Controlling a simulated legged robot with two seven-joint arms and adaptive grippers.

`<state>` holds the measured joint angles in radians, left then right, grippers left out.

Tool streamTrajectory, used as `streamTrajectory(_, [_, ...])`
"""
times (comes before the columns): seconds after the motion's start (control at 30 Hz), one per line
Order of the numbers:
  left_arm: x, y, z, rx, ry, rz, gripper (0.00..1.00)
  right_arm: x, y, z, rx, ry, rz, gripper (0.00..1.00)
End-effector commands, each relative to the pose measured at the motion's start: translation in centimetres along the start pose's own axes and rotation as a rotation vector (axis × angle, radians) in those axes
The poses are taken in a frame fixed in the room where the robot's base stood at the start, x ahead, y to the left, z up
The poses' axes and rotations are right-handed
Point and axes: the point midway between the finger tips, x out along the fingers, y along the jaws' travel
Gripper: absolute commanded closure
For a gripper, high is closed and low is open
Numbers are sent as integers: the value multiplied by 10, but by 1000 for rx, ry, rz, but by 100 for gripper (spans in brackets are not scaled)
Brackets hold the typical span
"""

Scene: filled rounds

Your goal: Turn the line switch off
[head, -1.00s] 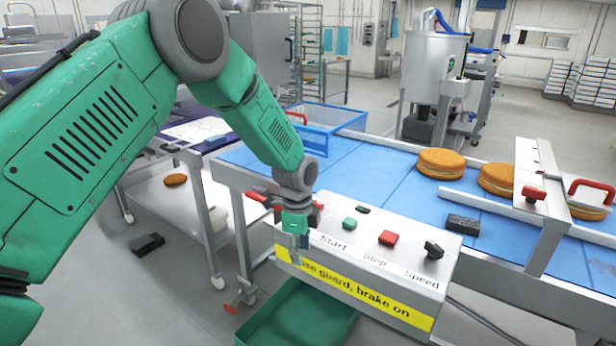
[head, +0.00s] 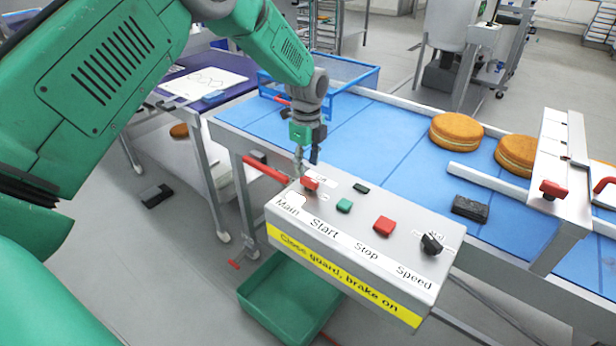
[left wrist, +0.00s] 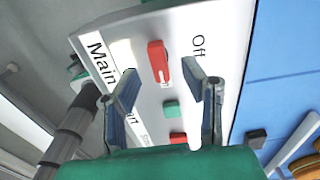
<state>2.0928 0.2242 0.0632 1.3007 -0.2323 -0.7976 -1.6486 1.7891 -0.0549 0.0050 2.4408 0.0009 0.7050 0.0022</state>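The control box (head: 365,288) stands at the front of the conveyor. Its red Main switch (head: 310,184) is at the box's left end, beside the printed word Main. In the left wrist view the red switch (left wrist: 158,60) is an elongated knob with a white mark at one end, and the word Off (left wrist: 198,45) is printed to its right. My left gripper (head: 306,164) is just above and behind the switch. In the left wrist view its two fingers (left wrist: 162,79) are open, one each side of the knob, with nothing held. Contact cannot be told. My right gripper is not in view.
A green Start button (head: 344,206), red Stop button (head: 384,226) and black Speed knob (head: 432,244) share the box. A red lever (head: 265,169) sticks out left of it. A green bin (head: 290,298) is below. Filled rounds (head: 457,132) lie on the blue belt (head: 400,165).

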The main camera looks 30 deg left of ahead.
Motion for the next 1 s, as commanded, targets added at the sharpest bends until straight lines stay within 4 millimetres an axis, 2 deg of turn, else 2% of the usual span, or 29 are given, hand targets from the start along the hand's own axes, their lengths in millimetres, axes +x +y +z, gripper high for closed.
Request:
streamTrajectory(0.1, [20,2,-3,1,-3,1,62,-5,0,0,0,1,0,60])
streamTrajectory(0.3, [44,2,-3,1,-4,0,62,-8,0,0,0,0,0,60])
streamTrajectory(0.47, [53,1,0,1,0,-1,62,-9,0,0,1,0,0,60])
streamTrajectory(0.7, [53,1,0,1,1,-2,62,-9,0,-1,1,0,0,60])
streamTrajectory(0.77, [53,1,0,1,0,-2,83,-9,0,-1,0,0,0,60])
streamTrajectory(0.8, [53,1,0,1,0,-2,97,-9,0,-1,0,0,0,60])
streamTrajectory(0.83, [53,1,0,1,-1,-3,100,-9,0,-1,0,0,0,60])
streamTrajectory(1.0, [52,1,-1,0,-2,-2,100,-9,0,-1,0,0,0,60])
